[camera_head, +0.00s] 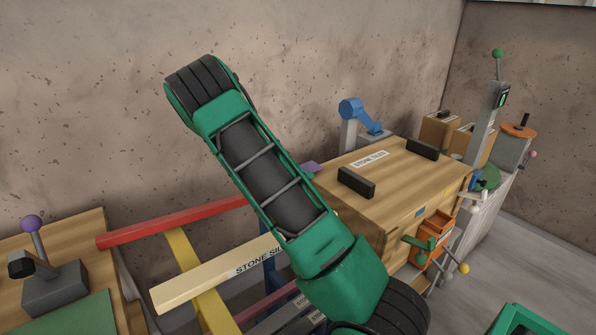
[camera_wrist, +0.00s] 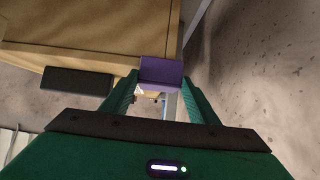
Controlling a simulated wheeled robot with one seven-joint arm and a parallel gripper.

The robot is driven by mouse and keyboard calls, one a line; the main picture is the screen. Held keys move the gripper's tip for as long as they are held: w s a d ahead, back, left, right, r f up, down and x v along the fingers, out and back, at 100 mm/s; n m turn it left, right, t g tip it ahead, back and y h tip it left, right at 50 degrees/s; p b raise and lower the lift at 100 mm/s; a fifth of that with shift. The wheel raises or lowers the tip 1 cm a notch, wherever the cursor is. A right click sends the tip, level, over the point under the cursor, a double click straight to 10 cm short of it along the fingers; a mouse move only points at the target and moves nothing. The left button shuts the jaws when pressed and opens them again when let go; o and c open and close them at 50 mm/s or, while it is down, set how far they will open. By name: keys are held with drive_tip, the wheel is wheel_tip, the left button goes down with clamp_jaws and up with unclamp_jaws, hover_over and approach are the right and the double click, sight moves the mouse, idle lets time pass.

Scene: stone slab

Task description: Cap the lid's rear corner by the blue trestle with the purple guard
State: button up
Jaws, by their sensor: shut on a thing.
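The purple guard (camera_wrist: 161,73) is held between the fingertips of my gripper (camera_wrist: 158,92) in the wrist view. It overlaps the corner of the wooden lid (camera_wrist: 75,22) there; I cannot tell whether it is seated on it. In the head view a sliver of the guard (camera_head: 311,167) shows behind my green arm, at the rear left corner of the lid (camera_head: 410,178); the gripper is hidden there. A blue upright (camera_head: 268,272), perhaps the blue trestle, shows partly behind my arm below that corner.
Black blocks (camera_head: 356,182) and (camera_head: 423,148) stand on the lid beside a label. A blue clamp-like device (camera_head: 352,110) stands behind it. Red (camera_head: 170,222) and yellow rails lie to the left, with a wooden bench and a purple-knobbed lever (camera_head: 33,225). The rough wall is close behind.

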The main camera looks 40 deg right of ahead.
drive_tip(key=shift+f, duration=0.25)
drive_tip(key=o, duration=1.1)
drive_tip(key=v, duration=1.1)
drive_tip(key=s+r+n+y, duration=0.2)
drive_tip(key=s+y, duration=0.1)
drive_tip(key=s, duration=0.6)
drive_tip(key=s+r+n+y, duration=0.2)
drive_tip(key=s+y, duration=0.1)
drive_tip(key=s, duration=0.7)
drive_tip(key=s+a+r+n+y, duration=0.1)
drive_tip(key=s+a+n, duration=0.1)
drive_tip(key=s+a, duration=0.2)
drive_tip(key=s+a+n+y, duration=0.2)
drive_tip(key=s+a, duration=0.3)
drive_tip(key=s, duration=0.6)
drive_tip(key=s+a+r+n+y, duration=0.1)
drive_tip(key=s+a+n+y, duration=0.1)
drive_tip(key=s+a+n, duration=0.2)
drive_tip(key=s, duration=0.3)
drive_tip(key=shift+s+a+r+t, duration=0.25)
drive_tip(key=shift+s+r+t, duration=0.05)
drive_tip(key=shift+r, duration=0.05)
